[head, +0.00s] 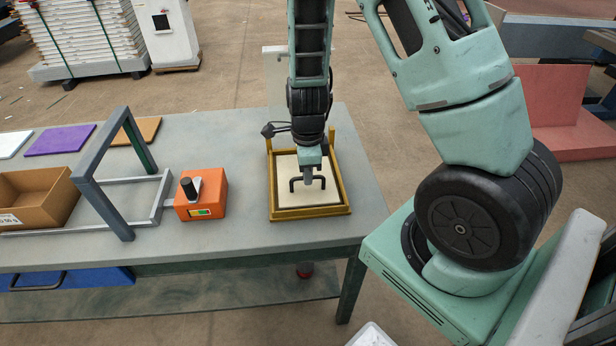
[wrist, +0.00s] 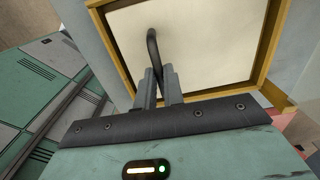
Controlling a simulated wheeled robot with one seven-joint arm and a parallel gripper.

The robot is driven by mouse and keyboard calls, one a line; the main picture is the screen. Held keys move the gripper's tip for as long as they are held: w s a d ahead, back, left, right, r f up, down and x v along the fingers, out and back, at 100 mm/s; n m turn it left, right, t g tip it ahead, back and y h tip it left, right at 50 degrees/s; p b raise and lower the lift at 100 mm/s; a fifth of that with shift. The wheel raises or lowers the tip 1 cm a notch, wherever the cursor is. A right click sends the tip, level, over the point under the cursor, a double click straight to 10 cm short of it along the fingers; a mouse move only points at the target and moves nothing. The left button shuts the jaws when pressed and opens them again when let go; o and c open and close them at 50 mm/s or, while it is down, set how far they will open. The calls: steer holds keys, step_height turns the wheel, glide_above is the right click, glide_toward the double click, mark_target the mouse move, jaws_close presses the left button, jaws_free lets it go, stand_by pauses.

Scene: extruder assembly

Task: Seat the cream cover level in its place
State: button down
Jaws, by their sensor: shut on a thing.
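The cream cover (head: 292,200) is a flat square panel with a black loop handle. It lies within the yellow frame (head: 312,212) on the table, and it also shows in the wrist view (wrist: 205,45) inside the frame (wrist: 262,60). My gripper (head: 307,178) is above the cover, shut on its black handle (wrist: 153,48). In the wrist view the two fingers (wrist: 158,88) close around one end of the handle. Whether the cover rests fully level in the frame I cannot tell. My gripper and arm hide part of its far side.
An orange box with a black knob (head: 203,195) stands left of the frame. Farther left are a grey metal frame (head: 120,170) and a cardboard box (head: 35,195). Coloured panels (head: 60,140) lie at the back left. The table's right edge is close to the yellow frame.

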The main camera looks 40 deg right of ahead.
steer(key=shift+r+p, duration=2.45)
steer(key=shift+r, duration=0.3)
steer(key=shift+s+f, duration=0.1)
